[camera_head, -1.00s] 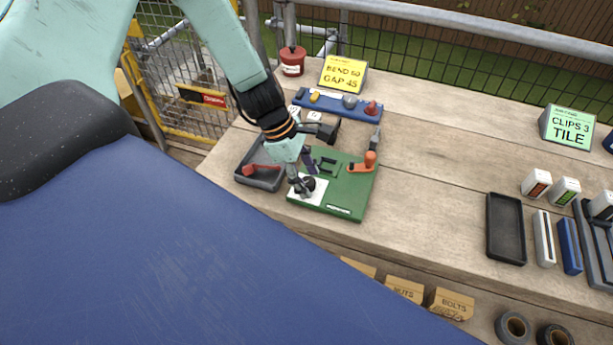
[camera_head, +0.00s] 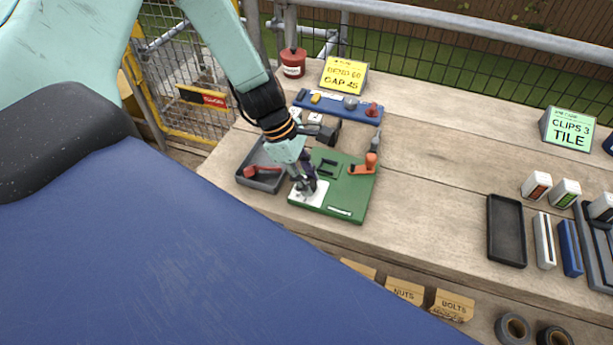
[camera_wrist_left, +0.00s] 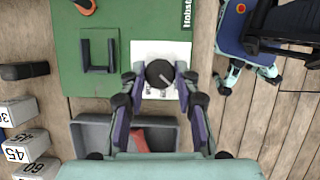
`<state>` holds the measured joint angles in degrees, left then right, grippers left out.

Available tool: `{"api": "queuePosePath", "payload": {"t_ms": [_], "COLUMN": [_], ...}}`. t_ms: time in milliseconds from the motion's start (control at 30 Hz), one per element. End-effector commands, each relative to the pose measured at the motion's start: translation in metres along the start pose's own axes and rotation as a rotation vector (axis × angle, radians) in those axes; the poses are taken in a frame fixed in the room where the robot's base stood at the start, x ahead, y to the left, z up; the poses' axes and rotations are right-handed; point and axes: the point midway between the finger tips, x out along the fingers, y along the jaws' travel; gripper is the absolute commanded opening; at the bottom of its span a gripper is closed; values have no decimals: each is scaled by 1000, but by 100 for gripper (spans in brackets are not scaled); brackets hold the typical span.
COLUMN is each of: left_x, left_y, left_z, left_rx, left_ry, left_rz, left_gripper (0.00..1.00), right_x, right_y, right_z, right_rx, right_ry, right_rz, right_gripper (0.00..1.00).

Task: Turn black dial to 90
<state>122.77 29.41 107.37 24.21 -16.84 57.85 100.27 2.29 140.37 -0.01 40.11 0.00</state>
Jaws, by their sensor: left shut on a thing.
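The black dial (camera_wrist_left: 159,73) is round with a pale pointer line and sits on a white plate (camera_wrist_left: 176,51) on the green board (camera_head: 347,205). My left gripper (camera_wrist_left: 160,78) has its two fingers on either side of the dial and is shut on it. In the head view my left gripper (camera_head: 306,186) comes down over the white plate and hides most of the dial. Numbers on the plate are too small to read. My right gripper is in neither view.
An orange-handled lever (camera_head: 366,165) and a black U-shaped bracket (camera_wrist_left: 99,55) are on the board. A dark tray (camera_head: 261,178) with a red item lies beside it. Numbered blocks (camera_wrist_left: 20,150) stand nearby. A yellow sign (camera_head: 343,76) stands behind. The bench's middle is clear.

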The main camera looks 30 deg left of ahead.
Motion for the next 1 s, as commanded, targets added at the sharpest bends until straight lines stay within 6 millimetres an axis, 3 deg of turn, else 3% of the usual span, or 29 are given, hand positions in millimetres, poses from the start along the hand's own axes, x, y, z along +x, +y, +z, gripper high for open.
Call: {"api": "queuePosePath", "payload": {"t_ms": [500,1000], "left_x": [-1,1], "left_y": [3,5], "left_z": [1,3], "left_rx": [375,814], "left_ry": [1,1], "left_rz": [-156,-337], "left_gripper": [0,0], "right_x": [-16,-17], "right_y": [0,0], "right_z": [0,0], "right_rx": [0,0], "right_ry": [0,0], "right_rz": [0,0], "right_gripper": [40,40]}}
